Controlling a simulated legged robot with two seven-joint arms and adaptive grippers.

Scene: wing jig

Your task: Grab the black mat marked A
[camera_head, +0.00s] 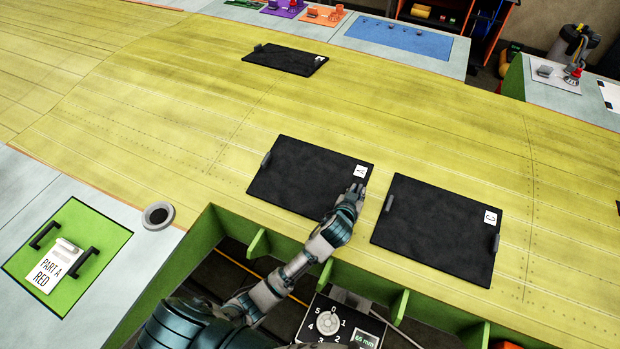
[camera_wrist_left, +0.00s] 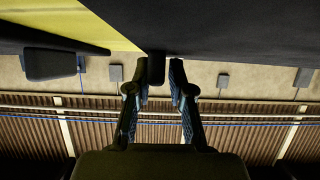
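The black mat marked A (camera_head: 303,180) lies flat on the yellow wing skin, with its white A label at the upper right corner. One handle (camera_head: 266,159) shows at its left edge. My left gripper (camera_head: 358,190) is at the mat's right edge, just below the label. In the left wrist view, a dark handle (camera_wrist_left: 156,68) sits between the two fingertips of this gripper (camera_wrist_left: 158,80). The fingers look apart, with narrow gaps beside the handle. The handle there is hidden by the gripper in the head view. My right gripper is not in view.
The mat marked C (camera_head: 436,230) lies close to the right, with handles at both ends. Another black mat (camera_head: 285,60) lies farther back. A green Part A Red panel (camera_head: 90,235) is at lower left. Green ribs and an open bay are below mat A.

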